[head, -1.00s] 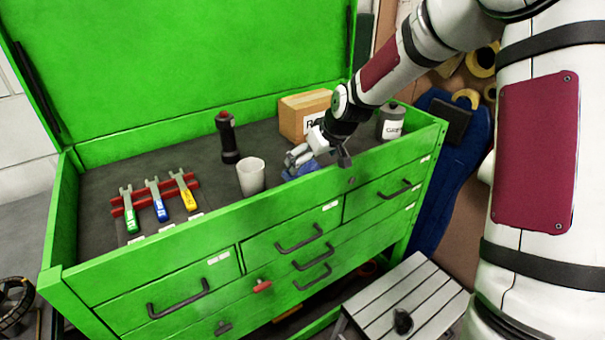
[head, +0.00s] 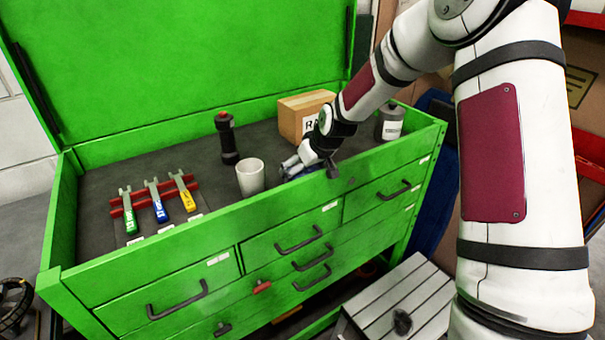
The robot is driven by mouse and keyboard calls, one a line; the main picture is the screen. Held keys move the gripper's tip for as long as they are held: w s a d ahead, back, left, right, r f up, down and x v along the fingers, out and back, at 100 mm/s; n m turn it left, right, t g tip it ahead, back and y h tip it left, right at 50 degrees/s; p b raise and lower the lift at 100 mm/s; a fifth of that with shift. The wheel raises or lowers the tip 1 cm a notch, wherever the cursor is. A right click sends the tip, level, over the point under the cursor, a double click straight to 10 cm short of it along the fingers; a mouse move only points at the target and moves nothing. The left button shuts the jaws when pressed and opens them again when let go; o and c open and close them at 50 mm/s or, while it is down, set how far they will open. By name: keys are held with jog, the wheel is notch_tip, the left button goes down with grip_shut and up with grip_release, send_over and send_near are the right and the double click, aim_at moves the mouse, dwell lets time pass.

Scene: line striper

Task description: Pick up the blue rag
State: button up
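The blue rag (head: 307,171) lies on the dark floor of the green tool chest's open top, just behind the front wall. Only a small part of it shows, because my gripper and the wall cover most of it. My gripper (head: 289,168) is down inside the top, over and against the rag as seen from here. Its fingers are small and partly hidden, so I cannot tell whether they are open or have hold of the cloth.
A white cup (head: 251,177) stands close left of my gripper, with a black flashlight (head: 227,138) behind it. A cardboard box (head: 303,115) and a grey can (head: 390,123) stand behind and right. Wrenches (head: 158,200) lie at left. The green front wall (head: 215,221) rises before them.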

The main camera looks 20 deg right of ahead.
aim_at(304, 171)
notch_tip(304, 171, up, 10)
jog(key=shift+c, duration=0.2)
dwell(0.5)
